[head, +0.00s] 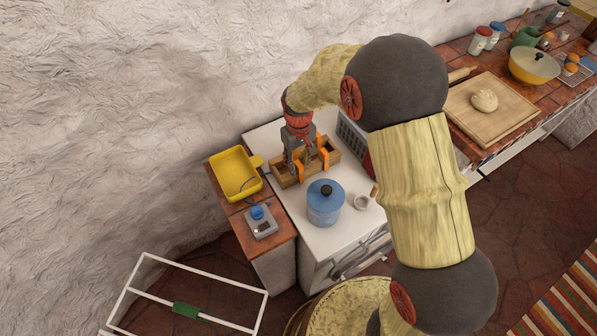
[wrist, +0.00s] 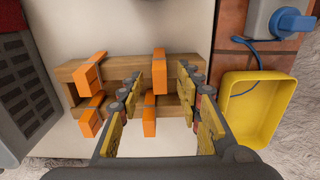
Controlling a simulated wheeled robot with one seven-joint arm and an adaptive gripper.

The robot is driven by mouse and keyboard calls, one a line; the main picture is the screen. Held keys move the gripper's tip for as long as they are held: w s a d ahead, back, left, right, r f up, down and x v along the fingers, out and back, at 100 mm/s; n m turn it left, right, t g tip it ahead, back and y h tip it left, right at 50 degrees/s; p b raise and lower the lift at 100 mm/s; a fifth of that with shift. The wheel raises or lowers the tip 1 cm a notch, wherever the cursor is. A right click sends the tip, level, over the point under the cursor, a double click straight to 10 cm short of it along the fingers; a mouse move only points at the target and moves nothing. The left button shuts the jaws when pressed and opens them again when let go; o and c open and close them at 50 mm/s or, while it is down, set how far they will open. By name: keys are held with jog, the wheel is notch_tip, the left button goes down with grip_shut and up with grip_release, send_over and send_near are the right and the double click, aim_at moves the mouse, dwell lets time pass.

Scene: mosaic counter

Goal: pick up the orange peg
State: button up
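Orange pegs sit in a wooden rack in the wrist view. One orange peg (wrist: 159,72) stands at the rack's upper edge, between my open fingertips, with no clear contact. Another orange piece (wrist: 149,122) shows below it, and two more (wrist: 90,72) are at the left end. I cannot tell whether upper and lower pieces join. The wooden rack (wrist: 120,68) lies on the white counter top. In the head view my gripper (head: 299,160) points down over the rack (head: 284,180), with orange (head: 324,157) on its right; the fingers partly hide the rest.
A blue pot (head: 325,205) stands just in front of the rack. A yellow tray (head: 235,175) and a grey device with a blue knob (head: 261,222) are to the left. A grey-and-red grated box (head: 352,137) stands close on the right.

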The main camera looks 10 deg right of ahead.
jog(key=shift+f, duration=0.7)
jog(key=shift+c, duration=0.6)
jog(key=c, duration=0.8)
